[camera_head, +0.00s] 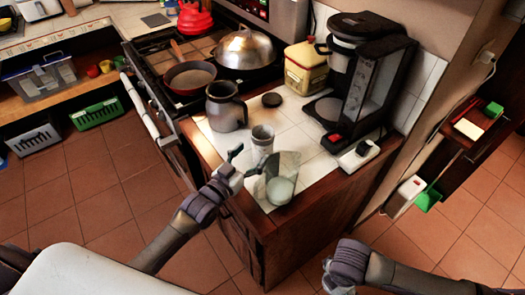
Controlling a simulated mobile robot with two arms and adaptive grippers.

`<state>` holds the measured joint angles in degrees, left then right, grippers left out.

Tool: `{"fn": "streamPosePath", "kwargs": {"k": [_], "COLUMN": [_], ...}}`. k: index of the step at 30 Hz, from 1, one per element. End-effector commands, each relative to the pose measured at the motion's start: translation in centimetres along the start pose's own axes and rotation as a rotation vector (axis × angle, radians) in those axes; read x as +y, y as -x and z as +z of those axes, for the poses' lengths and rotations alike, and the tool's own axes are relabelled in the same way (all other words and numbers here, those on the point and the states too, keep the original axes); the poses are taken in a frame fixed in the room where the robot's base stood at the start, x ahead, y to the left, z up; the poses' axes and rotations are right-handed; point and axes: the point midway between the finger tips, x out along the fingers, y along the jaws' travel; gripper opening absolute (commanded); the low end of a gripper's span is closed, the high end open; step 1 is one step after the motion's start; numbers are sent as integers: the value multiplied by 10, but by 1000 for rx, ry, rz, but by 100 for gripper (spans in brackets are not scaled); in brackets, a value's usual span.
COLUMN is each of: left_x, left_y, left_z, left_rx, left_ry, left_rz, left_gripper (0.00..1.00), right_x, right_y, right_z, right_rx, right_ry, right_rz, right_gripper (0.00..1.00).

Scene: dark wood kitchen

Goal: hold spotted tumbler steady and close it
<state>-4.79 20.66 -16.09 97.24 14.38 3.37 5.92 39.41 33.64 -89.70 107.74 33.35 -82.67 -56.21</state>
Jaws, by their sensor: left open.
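A small pale grey cup (262,139), probably the spotted tumbler, stands upright on the white tiled counter (316,172); its spots are too small to make out. A clear, tilted-looking vessel (281,181) with a pale round part stands in front of it, near the counter's front corner. My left gripper (243,163) is open, its fingers just left of the cup and the clear vessel; I cannot tell whether it touches either. A dark round disc (271,99), perhaps a lid, lies flat behind the cup. My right gripper (328,276) is low, in front of the counter, its fingers unclear.
A dark grey jug (226,107) stands behind and left of the cup. A black coffee maker (361,79) and a yellow tin (305,68) stand at the back. A stove with a red pan (190,77) is to the left. Tiled floor is free on both sides.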

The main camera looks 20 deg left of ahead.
Motion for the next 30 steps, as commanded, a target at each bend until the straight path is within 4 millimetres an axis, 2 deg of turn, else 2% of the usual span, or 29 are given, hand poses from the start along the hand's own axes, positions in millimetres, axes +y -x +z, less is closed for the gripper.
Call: {"fn": "streamPosePath", "kwargs": {"k": [4,13,25,26,30], "left_x": [0,1,2,2,2], "left_y": [-10,-48,-52,-52,-52], "left_z": [1,10,12,12,12], "left_rx": [1,1,0,0,0], "left_ry": [0,-1,0,0,0], "left_rz": [0,0,0,0,0], "left_gripper": [77,77,77,76,52], "right_x": [0,0,0,0,0], "right_y": [5,16,16,16,16], "right_z": [1,2,2,2,2], "right_rx": [0,0,0,0,0], "right_ry": [0,0,0,0,0], "right_rz": [0,0,0,0,0], "right_gripper": [56,56,56,56,56]}}
